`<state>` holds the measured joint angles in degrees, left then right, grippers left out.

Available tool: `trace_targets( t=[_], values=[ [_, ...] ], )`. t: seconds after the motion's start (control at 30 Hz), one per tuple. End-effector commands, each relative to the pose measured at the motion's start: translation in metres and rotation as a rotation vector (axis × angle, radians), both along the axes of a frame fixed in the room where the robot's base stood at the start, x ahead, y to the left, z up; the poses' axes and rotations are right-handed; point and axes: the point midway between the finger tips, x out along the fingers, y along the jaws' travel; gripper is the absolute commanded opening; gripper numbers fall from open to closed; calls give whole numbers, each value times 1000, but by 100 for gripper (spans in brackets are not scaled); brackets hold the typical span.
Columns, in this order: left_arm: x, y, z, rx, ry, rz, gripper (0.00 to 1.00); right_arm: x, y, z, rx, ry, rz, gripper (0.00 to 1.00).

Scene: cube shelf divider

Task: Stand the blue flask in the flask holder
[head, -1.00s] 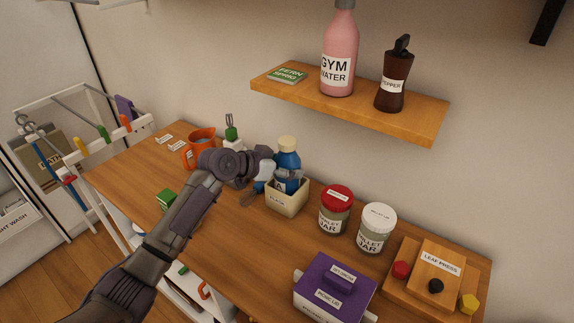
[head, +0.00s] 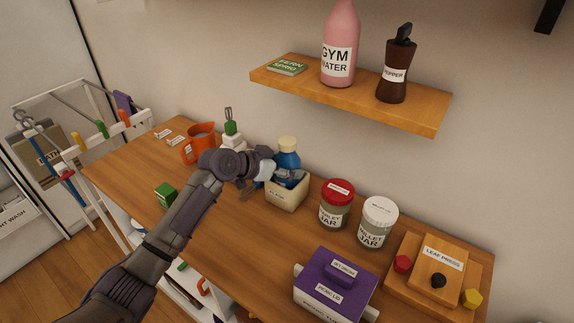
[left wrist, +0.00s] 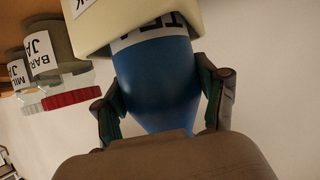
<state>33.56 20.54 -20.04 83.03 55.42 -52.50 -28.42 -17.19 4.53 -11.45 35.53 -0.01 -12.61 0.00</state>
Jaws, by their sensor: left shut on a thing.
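The blue flask (head: 289,160) with a cream cap stands roughly upright in the cream flask holder (head: 287,196) on the wooden counter. Its lower part is hidden inside the holder. My left gripper (head: 284,179) is shut on the flask just above the holder's rim. In the left wrist view, the fingers (left wrist: 165,92) lie on both sides of the blue flask (left wrist: 155,80), and part of its label shows at the mouth of the holder (left wrist: 130,18). Whether the flask rests on the holder's floor cannot be seen. My right gripper is not in view.
A red-lidded jar (head: 336,205) and white-lidded jar (head: 377,223) stand right of the holder. A wall shelf (head: 350,95) hangs above. A purple-lidded box (head: 335,283) sits in front.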

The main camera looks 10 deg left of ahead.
Motion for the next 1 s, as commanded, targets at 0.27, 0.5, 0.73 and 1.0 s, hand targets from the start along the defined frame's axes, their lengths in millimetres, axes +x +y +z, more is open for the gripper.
trace_targets(
  t=[0.27, 0.5, 0.73, 1.0],
  values=[
    [0, 0, 0, -1, -2, 1, 100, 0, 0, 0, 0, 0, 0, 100],
    [-1, 0, -2, 1, 3, 0, 100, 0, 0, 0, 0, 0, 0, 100],
    [-12, 11, 10, 2, 2, 1, 100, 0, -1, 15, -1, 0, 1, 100],
    [-29, 25, 22, 2, 1, 1, 100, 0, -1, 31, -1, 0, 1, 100]
  ],
)
